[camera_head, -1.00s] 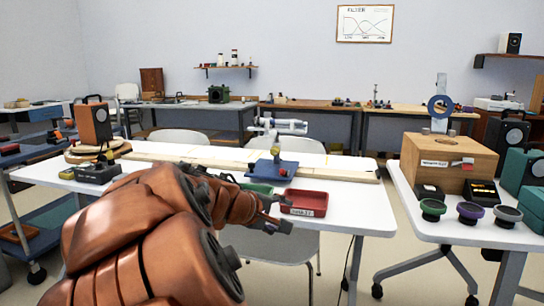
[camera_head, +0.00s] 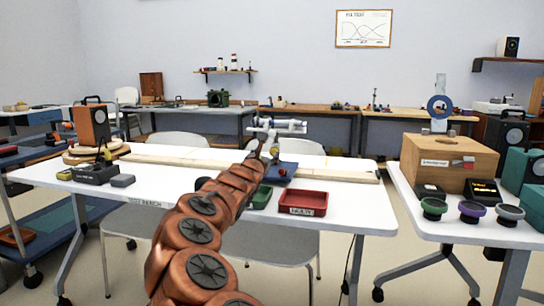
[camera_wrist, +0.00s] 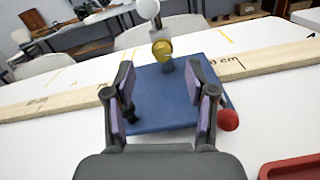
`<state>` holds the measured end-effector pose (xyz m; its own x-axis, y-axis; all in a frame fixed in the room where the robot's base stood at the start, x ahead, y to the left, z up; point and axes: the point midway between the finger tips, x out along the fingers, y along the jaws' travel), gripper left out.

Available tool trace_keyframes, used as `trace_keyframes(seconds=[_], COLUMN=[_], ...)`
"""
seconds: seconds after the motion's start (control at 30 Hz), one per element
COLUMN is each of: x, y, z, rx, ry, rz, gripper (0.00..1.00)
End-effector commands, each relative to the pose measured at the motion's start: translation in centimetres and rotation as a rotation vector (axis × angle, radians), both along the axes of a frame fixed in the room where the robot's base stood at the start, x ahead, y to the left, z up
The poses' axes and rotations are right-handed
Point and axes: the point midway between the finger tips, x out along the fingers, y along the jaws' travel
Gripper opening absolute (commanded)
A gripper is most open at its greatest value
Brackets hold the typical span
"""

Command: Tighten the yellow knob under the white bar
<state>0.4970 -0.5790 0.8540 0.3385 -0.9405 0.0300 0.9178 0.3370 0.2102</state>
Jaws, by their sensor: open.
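The yellow knob (camera_wrist: 162,49) is in the upper middle of the wrist view, on a post that rises from a blue base plate (camera_wrist: 165,105). A white rounded part (camera_wrist: 148,9) shows above it. In the head view, the white bar (camera_head: 285,126) lies across the top of the stand, over the blue base (camera_head: 287,168). The knob is hard to make out there, close to my arm's end. My gripper (camera_wrist: 160,72) is open and empty, its two fingers spread over the base, short of the knob and lined up with it.
A long wooden ruler (camera_wrist: 60,103) runs behind and beside the base. A red ball (camera_wrist: 228,120) sits by the right finger. A red tray (camera_head: 303,203) and a green tray (camera_head: 262,197) stand in front. The white table (camera_head: 365,214) is clear at right.

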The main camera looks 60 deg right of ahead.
Motion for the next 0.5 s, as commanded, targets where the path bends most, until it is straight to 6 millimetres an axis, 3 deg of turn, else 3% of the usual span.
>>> trace_keyframes(seconds=[0.13, 0.5], x=[0.2, 1.0], y=[-0.8, -2.3], z=[-1.7, -1.7], rx=[0.005, 0.009], ry=[0.067, 0.072], rz=[0.008, 0.014], gripper=[0.56, 0.56])
